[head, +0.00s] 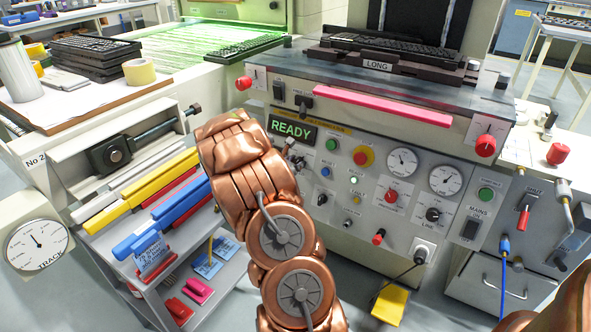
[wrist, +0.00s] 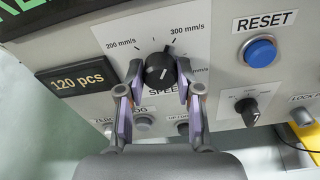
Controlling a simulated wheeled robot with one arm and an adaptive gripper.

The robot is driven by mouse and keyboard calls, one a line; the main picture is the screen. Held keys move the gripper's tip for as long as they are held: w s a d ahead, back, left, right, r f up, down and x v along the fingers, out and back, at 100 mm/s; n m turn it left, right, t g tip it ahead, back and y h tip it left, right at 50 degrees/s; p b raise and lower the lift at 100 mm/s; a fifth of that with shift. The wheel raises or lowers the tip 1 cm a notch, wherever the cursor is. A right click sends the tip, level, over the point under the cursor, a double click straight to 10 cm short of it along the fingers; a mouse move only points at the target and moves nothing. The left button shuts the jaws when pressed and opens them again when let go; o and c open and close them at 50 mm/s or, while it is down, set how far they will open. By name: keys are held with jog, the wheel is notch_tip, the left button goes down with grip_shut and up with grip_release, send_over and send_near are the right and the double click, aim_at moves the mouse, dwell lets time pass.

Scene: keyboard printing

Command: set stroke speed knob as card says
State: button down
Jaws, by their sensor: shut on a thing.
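The black stroke speed knob (wrist: 159,71) is on the pale panel in the wrist view, with a short white mark on its face. Its scale plate (wrist: 185,40) shows 200 mm/s at upper left and 300 mm/s at upper right. A third mm/s label at right is partly covered by a finger, as is the word below the knob. My gripper (wrist: 160,85) is shut on the knob, one finger on each side. In the head view my arm hides most of this area. A small card with blue writing (head: 153,257) stands on the left shelf, too small to read.
A blue RESET button (wrist: 259,52) and another black knob (wrist: 247,110) sit right of my gripper. A "120 pcs" plate (wrist: 78,80) is at left. The machine display reads READY (head: 292,129).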

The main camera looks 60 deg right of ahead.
jog(key=shift+f+m+b, duration=0.3)
jog(key=shift+m+b, duration=0.1)
jog(key=shift+b, duration=0.5)
jog(key=shift+r+m+b, duration=0.2)
jog(key=shift+m+b, duration=0.2)
jog(key=shift+b, duration=0.3)
jog(key=shift+r, duration=0.1)
jog(key=c, duration=0.8)
grip_release()
jog(key=shift+o, duration=0.2)
jog(key=v, duration=0.7)
jog(key=shift+a, duration=0.2)
jog(key=shift+r, duration=0.1)
